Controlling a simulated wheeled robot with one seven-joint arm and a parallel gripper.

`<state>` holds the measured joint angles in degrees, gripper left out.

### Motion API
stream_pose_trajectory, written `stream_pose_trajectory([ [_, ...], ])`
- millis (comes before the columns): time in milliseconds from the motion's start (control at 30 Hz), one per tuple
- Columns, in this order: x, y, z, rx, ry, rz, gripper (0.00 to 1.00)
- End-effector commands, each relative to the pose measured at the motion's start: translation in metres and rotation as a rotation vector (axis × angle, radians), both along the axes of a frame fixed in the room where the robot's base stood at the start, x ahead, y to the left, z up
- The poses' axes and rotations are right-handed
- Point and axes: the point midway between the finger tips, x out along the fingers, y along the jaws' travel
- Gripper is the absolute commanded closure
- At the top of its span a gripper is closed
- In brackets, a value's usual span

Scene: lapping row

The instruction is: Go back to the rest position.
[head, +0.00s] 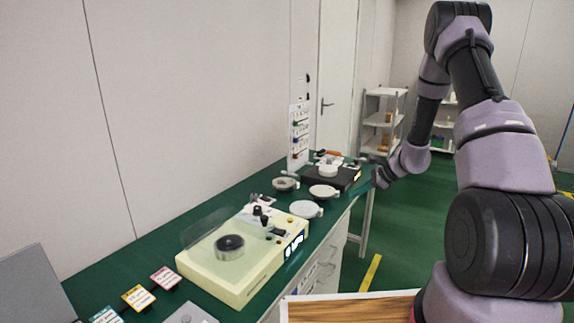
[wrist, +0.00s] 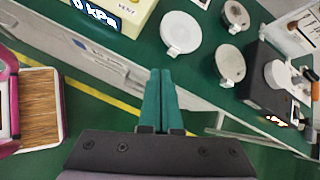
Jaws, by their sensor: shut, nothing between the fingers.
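My gripper (wrist: 160,75) shows in the wrist view with its two green fingers side by side, shut and empty. In the head view my gripper (head: 370,186) is at the bench's front edge, to the right of the dark machine. My arm reaches up from the lower right, bends over at the top and comes down to the gripper. In the wrist view the fingertips appear beside the bench edge, below the white round dish (wrist: 181,32). No object is held.
The green bench (head: 160,262) carries a cream machine (head: 240,262), a white dish (head: 306,209), lidded bowls (head: 324,192) and a dark machine (head: 345,179). A wood-topped surface (head: 350,308) is at the front. Shelves (head: 383,118) stand behind; the green floor at right looks open.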

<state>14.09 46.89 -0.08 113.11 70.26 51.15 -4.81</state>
Motion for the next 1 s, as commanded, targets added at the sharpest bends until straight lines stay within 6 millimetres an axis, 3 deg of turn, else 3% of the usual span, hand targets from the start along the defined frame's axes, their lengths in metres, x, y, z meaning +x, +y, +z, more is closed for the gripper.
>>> stream_pose_trajectory([
  [33, -0.003, 0.007, 0.033, -0.027, -0.043, 0.055, 1.0],
  [200, -0.027, 0.025, 0.12, -0.124, -0.156, 0.229, 1.0],
  [500, -0.101, 0.047, 0.242, -0.335, -0.348, 0.509, 1.0],
  [700, -0.163, 0.052, 0.302, -0.505, -0.47, 0.67, 1.0],
  [1000, -0.26, 0.043, 0.357, -0.796, -0.638, 0.861, 1.0],
])
